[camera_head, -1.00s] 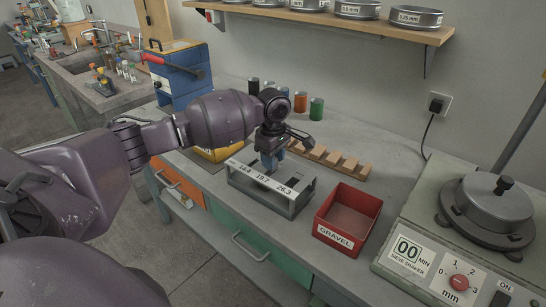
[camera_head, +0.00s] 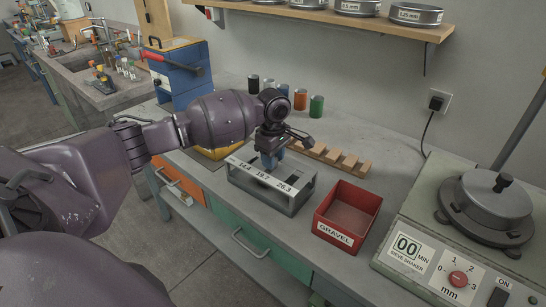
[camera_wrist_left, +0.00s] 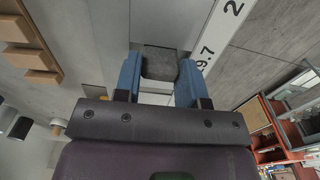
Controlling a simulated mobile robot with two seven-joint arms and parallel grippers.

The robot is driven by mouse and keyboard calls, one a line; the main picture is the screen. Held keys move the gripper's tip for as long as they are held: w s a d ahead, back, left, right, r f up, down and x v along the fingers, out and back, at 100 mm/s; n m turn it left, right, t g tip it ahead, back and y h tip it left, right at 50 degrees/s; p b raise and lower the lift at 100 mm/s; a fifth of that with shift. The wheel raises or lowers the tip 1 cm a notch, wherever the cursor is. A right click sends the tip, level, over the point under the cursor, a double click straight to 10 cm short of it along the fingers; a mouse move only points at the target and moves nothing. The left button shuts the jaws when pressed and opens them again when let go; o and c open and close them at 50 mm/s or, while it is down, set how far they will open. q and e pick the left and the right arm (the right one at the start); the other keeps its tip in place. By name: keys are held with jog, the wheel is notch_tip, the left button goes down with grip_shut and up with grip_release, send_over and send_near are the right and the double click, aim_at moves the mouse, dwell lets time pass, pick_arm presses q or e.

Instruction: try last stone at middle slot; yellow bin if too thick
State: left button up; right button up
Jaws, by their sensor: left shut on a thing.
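My left gripper (camera_head: 270,160) is shut on a dark grey stone (camera_wrist_left: 159,64), which shows between the blue fingertips in the left wrist view. In the head view the fingers hide the stone. The gripper is at the metal slot gauge (camera_head: 262,194), labelled 14.4, 19.7 and 26.3. In the wrist view the stone is beside the 19.7 label, the middle one. I cannot tell whether the stone is above the slot or partly in it. The yellow bin (camera_head: 208,154) stands behind my left arm, mostly hidden. My right gripper is not in view.
A red GRAVEL bin (camera_head: 325,222) stands right of the gauge. A notched wooden rack (camera_head: 335,157) lies behind it, with several coloured canisters (camera_head: 316,107) farther back. The sieve shaker (camera_head: 486,215) fills the right side. Some bare bench lies around the red bin.

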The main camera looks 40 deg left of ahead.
pick_arm(q)
jog(key=o, duration=1)
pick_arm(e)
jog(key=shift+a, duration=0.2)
pick_arm(q)
jog(key=shift+r, duration=0.3)
notch_tip(320, 180, up, 9)
jog(key=shift+f+p, duration=0.1)
jog(key=shift+p, duration=0.9)
jog(key=shift+r, duration=0.7)
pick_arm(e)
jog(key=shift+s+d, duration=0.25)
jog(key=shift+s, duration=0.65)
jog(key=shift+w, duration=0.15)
